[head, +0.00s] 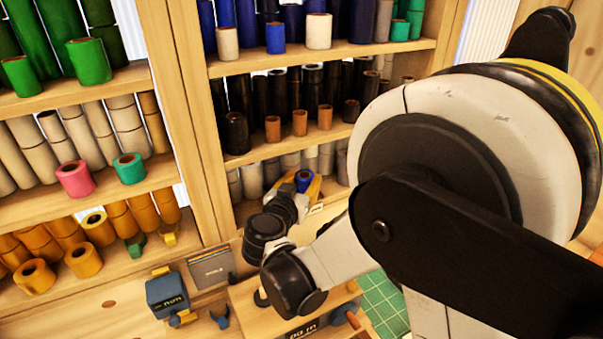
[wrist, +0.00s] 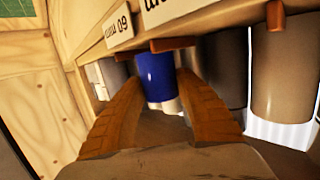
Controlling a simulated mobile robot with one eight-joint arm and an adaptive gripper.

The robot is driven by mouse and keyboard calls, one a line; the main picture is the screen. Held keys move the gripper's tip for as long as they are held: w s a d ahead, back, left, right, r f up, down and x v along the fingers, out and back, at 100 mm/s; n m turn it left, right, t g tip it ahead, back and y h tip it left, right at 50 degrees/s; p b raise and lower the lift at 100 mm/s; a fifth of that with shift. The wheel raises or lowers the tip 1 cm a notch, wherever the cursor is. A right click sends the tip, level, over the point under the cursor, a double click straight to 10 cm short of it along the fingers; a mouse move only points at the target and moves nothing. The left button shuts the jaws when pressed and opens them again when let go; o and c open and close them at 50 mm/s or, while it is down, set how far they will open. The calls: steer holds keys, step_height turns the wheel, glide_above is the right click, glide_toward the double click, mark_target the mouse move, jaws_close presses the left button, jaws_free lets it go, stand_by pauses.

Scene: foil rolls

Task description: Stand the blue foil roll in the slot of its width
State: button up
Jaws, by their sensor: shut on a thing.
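The blue foil roll (head: 304,180) is small at the lower shelf of the right-hand shelf unit in the head view. It also shows in the wrist view (wrist: 157,76), between the tips of my tan fingers. My gripper (wrist: 161,88) is shut on it. My gripper (head: 314,189) is partly hidden by my own arm in the head view. The roll is beside a shelf edge (wrist: 120,30) carrying upside-down width labels, one reading 60 mm (wrist: 118,25). Whether its base touches a surface, I cannot tell.
Grey rolls (wrist: 222,70) and a brown-grey roll (wrist: 283,80) stand to the right of the blue roll in the wrist view. Brown divider pegs (wrist: 174,45) stick out at the shelf edge. A wooden side wall (wrist: 45,95) is at the left.

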steer(key=shift+f, duration=0.2)
steer(key=shift+f, duration=0.1)
steer(key=shift+f, duration=0.15)
steer(key=o, duration=1.2)
steer(key=shift+o, duration=0.2)
